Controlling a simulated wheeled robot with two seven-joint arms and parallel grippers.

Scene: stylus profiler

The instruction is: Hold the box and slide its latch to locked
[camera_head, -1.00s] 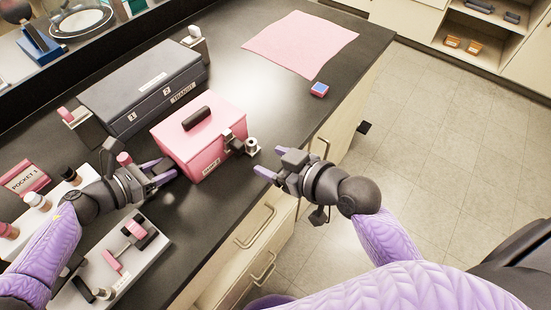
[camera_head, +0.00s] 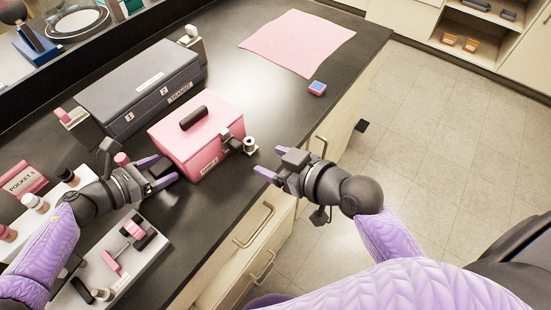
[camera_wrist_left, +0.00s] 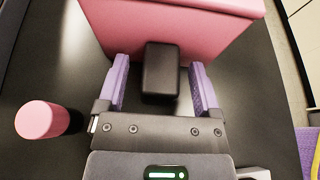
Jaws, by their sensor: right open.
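The pink box (camera_head: 205,125) with a dark top handle (camera_head: 194,119) stands on the black bench. A dark-and-metal latch assembly (camera_head: 237,143) with a round silver knob (camera_head: 249,143) is on its right side; I cannot tell the latch's position. My left gripper (camera_head: 163,170) is open at the box's left side. In the left wrist view its fingers (camera_wrist_left: 158,68) stand either side of a dark block (camera_wrist_left: 161,70) by the pink wall (camera_wrist_left: 170,28), with gaps on both sides. My right gripper (camera_head: 268,162) is open and empty, a little right of the knob.
A grey case (camera_head: 145,85) marked TRANSIT stands behind the box. A tray with pink-and-grey parts (camera_head: 122,255) and several small bottles lie at the left front. A pink cloth (camera_head: 298,42) and small blue-topped block (camera_head: 317,88) lie at the back right.

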